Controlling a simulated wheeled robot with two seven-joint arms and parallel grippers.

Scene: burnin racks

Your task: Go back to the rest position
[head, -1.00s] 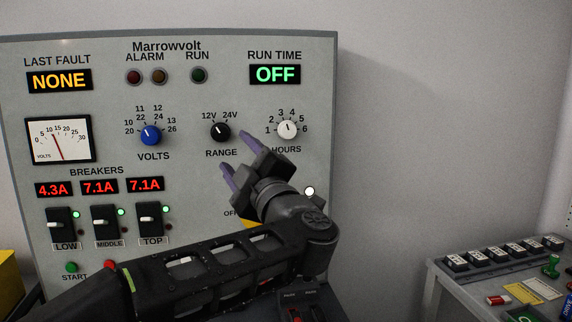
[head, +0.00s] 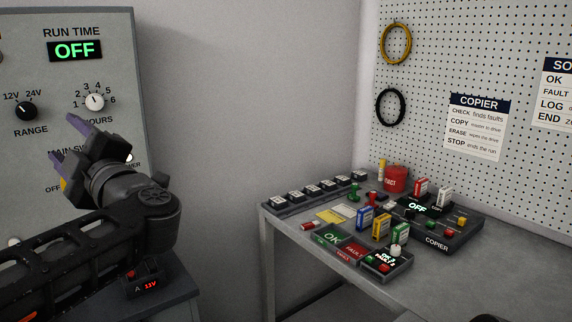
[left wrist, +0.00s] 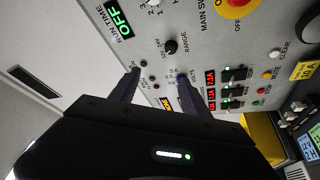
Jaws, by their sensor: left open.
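My left gripper (head: 68,155) is in front of the grey Marrowvolt panel (head: 110,60) at the left of the head view. Its two purple-grey fingers are apart and nothing is between them. It covers part of the main switch area, below the black range knob (head: 26,110) and the white hours knob (head: 95,102). In the left wrist view the open fingers (left wrist: 157,92) point at the panel, which appears turned on its side. Whether the fingertips are clear of the panel is hard to tell.
A small box with a red 15V display (head: 146,286) sits below my left arm.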

